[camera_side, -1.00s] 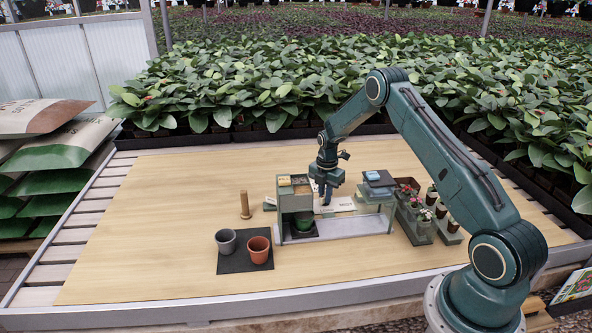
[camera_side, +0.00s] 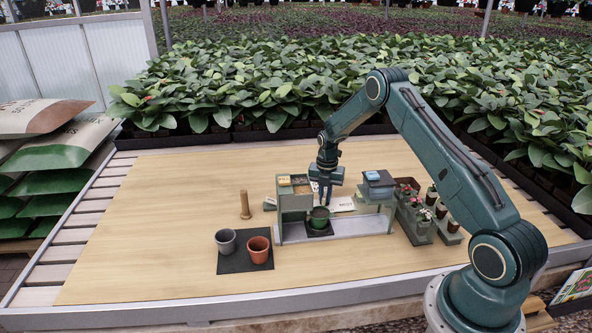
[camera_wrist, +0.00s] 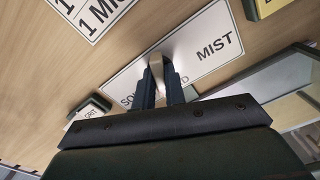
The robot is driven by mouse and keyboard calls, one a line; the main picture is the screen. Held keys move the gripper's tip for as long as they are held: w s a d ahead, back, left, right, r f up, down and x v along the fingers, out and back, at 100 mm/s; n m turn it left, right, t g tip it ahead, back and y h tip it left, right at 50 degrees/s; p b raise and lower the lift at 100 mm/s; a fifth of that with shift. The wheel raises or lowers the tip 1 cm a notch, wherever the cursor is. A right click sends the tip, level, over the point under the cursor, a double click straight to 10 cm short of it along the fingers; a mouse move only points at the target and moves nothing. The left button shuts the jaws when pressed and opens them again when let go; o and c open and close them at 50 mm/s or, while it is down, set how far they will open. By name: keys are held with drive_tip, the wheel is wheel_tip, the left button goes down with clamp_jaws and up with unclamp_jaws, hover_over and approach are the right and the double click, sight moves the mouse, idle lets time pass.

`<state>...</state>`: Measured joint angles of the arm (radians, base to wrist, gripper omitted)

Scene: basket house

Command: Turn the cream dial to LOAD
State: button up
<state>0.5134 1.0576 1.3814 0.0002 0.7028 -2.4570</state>
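My gripper (camera_side: 325,195) points down over the planting station. In the wrist view its two dark fingers (camera_wrist: 160,82) are closed on the cream dial (camera_wrist: 157,68), a pale upright piece. The dial stands on a white label plate (camera_wrist: 206,47). MIST reads clearly to the right on the plate; another word is mostly hidden behind the fingers, with SO and D showing. Where the dial points cannot be told. The green pot (camera_side: 319,222) stands on a dark pad, just right of the green-grey hopper box (camera_side: 296,203).
A grey pot (camera_side: 226,241) and a terracotta pot (camera_side: 259,250) stand on a dark mat in front. A wooden peg (camera_side: 245,206) stands left of the station. Potted flowers (camera_side: 424,215) stand right. The board's left side is clear.

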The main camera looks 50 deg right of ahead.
drive_tip(key=n, duration=0.4)
drive_tip(key=shift+n, duration=0.4)
drive_tip(key=o, duration=1.4)
drive_tip(key=shift+o, duration=0.2)
drive_tip(key=shift+r, duration=0.1)
drive_tip(key=shift+r, duration=3.4)
